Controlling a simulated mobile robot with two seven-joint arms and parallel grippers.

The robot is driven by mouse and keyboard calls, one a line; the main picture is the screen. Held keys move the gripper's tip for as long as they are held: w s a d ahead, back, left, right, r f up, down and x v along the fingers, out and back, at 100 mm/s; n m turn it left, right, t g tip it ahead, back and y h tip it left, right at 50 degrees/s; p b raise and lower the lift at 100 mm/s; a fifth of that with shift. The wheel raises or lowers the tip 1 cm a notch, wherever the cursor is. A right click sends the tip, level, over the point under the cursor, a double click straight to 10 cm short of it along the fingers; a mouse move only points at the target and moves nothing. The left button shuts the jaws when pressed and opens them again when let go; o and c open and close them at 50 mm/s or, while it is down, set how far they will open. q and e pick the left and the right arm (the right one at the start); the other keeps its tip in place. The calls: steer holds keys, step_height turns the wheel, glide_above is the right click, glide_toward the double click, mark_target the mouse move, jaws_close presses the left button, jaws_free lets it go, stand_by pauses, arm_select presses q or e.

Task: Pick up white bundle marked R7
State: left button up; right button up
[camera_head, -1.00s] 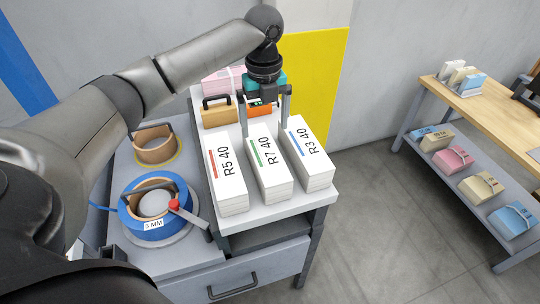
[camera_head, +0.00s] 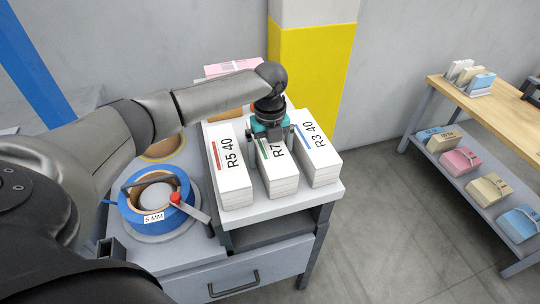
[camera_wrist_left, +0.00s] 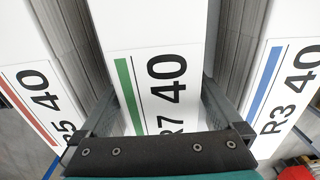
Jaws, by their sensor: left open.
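The white bundle marked R7 (camera_head: 280,177) has a green stripe and lies on the white top of the stand, between two other bundles. My left gripper (camera_head: 275,150) is open over its far part and covers some of its label. In the left wrist view the R7 bundle (camera_wrist_left: 150,35) runs between the two fingers of the gripper (camera_wrist_left: 158,105), one finger on each side. The fingers reach into the gaps beside the neighbouring bundles. Whether they touch the R7 bundle I cannot tell.
The white bundle R5 (camera_head: 234,180) with a red stripe is close on the left, and R3 (camera_head: 320,160) with a blue stripe on the right. A blue tape roll (camera_head: 165,221) with a red-knobbed lever stands left. A wooden bench (camera_head: 500,98) is far right.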

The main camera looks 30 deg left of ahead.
arm_select(q)
steer(key=shift+c, duration=0.2)
steer(key=shift+r, duration=0.1)
jaws_close()
steer(key=shift+w+r, duration=0.1)
steer(key=shift+r, duration=0.05)
stand_by(0.6)
